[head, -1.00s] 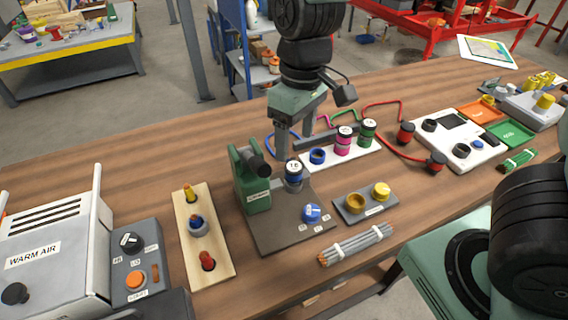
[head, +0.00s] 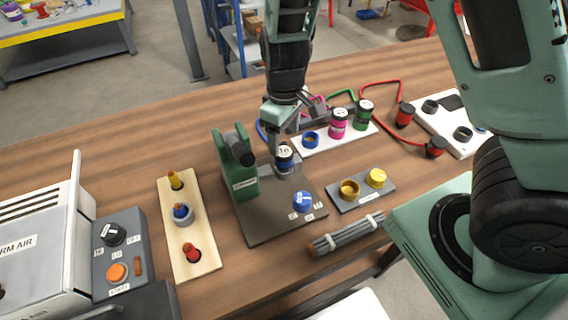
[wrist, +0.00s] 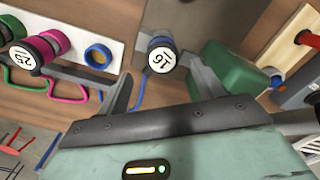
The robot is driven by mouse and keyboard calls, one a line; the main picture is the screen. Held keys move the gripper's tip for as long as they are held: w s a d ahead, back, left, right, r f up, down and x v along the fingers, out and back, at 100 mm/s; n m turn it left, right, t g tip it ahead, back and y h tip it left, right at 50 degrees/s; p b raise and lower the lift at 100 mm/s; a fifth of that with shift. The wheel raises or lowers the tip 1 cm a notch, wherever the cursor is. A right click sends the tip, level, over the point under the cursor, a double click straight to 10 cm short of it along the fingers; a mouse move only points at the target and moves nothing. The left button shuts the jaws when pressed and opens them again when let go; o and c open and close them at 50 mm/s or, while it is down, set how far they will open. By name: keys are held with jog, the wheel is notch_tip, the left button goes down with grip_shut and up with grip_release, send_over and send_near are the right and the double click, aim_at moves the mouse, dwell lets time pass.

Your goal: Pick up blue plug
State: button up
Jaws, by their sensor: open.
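The blue plug (head: 285,161) has a white top marked 16 and a dark blue body. It stands upright in a grey seat on the dark plate of the green pressing device. In the wrist view the plug (wrist: 161,55) shows its white face, roughly centred between my two fingers. My gripper (head: 279,134) hangs just above and beside the plug, fingers pointing down. Its jaws are open and empty in the wrist view (wrist: 161,85). Whether a finger touches the plug I cannot tell.
The green device (head: 239,172) stands close left of the plug. Behind is a white rack (head: 330,139) with an empty blue ring, a pink plug and a green plug. A blue knob (head: 304,201) sits in front. Red cable (head: 380,85) runs at the right.

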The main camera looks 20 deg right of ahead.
aim_at(285, 152)
jog(key=shift+s+f, duration=0.2)
jog(key=shift+f, duration=1.3)
jog(key=shift+s+f, duration=0.15)
jog(key=shift+f, duration=1.3)
jog(key=c, duration=1.3)
jog(key=shift+o, duration=0.2)
jog(key=shift+r, duration=0.15)
notch_tip(285, 152, up, 10)
jog(key=shift+f+p, duration=0.1)
jog(key=shift+p, duration=0.35)
jog(key=shift+w, duration=0.1)
